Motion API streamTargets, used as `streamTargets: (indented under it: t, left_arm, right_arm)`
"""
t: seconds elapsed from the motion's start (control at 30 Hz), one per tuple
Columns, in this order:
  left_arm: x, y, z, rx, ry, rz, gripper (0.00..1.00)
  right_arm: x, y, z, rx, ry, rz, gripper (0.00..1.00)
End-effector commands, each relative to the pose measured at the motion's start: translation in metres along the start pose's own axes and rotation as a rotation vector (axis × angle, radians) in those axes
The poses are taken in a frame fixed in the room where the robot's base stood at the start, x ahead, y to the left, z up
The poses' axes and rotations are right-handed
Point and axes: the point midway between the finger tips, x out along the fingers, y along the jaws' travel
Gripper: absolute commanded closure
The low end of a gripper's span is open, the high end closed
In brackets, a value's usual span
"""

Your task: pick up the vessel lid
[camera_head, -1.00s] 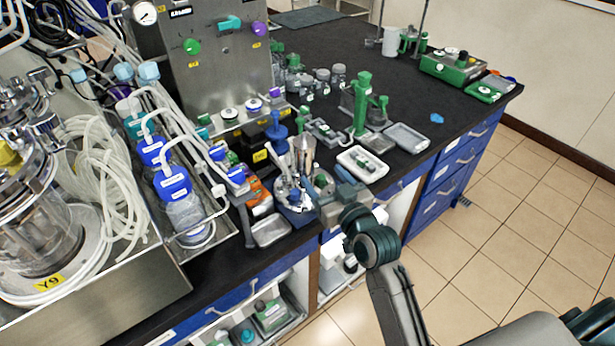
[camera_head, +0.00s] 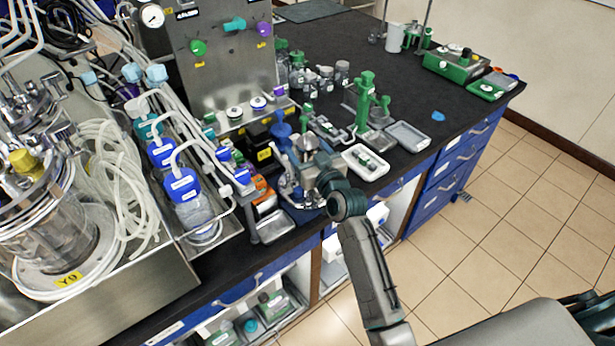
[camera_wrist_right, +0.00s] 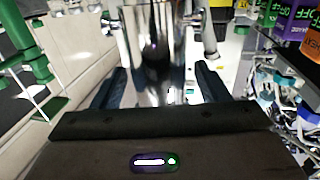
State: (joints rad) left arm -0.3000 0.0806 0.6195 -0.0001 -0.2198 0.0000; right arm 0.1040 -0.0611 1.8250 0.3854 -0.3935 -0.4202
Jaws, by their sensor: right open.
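A shiny metal piece (camera_head: 307,146) with small side fittings stands upright on the bench near its front edge. It may be the vessel lid, but I cannot tell for sure. In the right wrist view the shiny metal body (camera_wrist_right: 153,50) rises between my two dark fingers. My right gripper (camera_wrist_right: 160,86) is open, with one finger on each side of the metal and a gap showing beside it. In the head view my right gripper (camera_head: 322,172) comes in from the front and partly hides the metal piece's lower part. My left gripper is out of view.
A metal tray (camera_head: 272,227) lies left of the gripper, a white tray (camera_head: 353,163) with small parts to its right. A green stand (camera_head: 364,100) is behind. Blue-capped bottles (camera_head: 182,185) and a glass vessel (camera_head: 50,235) with tubing crowd the left. The bench's far right is clearer.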

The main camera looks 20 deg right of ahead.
Motion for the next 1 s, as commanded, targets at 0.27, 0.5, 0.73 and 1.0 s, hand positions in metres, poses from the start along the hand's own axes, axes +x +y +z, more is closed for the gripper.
streamTargets:
  t: [0.27,0.5,0.73,1.0]
  left_arm:
    - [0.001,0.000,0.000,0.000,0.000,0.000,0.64]
    - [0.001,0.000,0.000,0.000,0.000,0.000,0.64]
    - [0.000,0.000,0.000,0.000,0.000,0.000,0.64]
    - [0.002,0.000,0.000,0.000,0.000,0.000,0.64]
  right_arm:
    - [-0.001,0.000,0.000,0.000,0.000,0.000,0.59]
    - [-0.001,0.000,0.000,0.000,0.000,0.000,1.00]
    - [0.000,0.000,-0.007,0.000,0.015,0.002,1.00]
    - [0.000,0.000,-0.011,0.000,0.014,0.001,1.00]
